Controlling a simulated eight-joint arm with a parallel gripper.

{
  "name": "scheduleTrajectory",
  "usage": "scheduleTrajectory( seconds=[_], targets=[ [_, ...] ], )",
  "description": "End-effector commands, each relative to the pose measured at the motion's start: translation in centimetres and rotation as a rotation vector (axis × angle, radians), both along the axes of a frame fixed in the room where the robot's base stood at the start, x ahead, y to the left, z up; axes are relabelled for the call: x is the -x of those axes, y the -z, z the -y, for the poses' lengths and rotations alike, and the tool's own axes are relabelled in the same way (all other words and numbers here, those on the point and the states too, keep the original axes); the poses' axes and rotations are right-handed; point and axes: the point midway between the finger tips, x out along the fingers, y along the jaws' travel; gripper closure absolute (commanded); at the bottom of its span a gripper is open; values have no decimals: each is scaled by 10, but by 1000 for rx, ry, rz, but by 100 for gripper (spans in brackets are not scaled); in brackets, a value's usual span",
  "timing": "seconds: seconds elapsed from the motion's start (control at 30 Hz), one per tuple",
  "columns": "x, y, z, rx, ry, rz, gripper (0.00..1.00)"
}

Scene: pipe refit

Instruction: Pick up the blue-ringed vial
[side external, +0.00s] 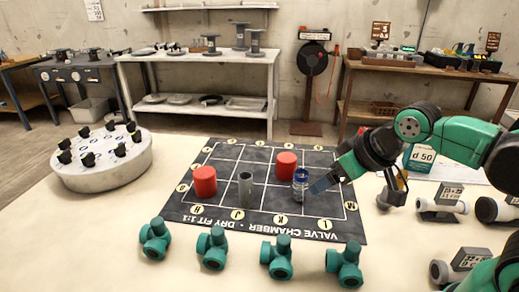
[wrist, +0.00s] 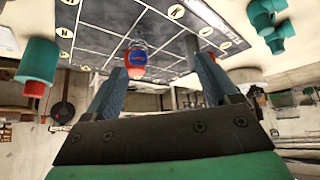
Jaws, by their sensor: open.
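The blue-ringed vial (side external: 300,185) is a small clear upright cylinder with a blue band near its top, on the dark gridded mat (side external: 261,213). In the wrist view my gripper (wrist: 160,85) is open, fingers apart and nothing held. The vial (wrist: 137,48) appears beyond and between the fingertips, nearer the left finger, with blue and red at its end. I cannot tell whether that red belongs to a cylinder behind.
Red cylinders (side external: 204,181) and (side external: 287,165) and a grey pipe (side external: 245,189) stand on the mat near the vial. Several teal fittings (side external: 279,258) line the front edge. A round white stand (side external: 100,160) is at left. Parts and signs crowd the right.

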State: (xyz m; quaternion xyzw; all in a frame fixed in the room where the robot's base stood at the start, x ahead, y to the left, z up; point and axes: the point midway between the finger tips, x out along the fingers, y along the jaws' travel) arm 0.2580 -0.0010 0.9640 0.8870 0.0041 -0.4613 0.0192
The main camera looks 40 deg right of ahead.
Motion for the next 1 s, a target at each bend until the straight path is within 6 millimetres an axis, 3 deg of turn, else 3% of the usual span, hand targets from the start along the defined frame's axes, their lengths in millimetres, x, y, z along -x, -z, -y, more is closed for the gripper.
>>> scheduleTrajectory(
  seconds=[0.17,0.37,0.7,1.0],
  targets=[
    [-17,4,6,257,-210,-83,19],
    [-51,17,19,722,-584,-279,19],
    [-98,52,23,1405,-1117,-759,19],
    [-103,73,18,1655,-1300,-1081,19]
  ],
)
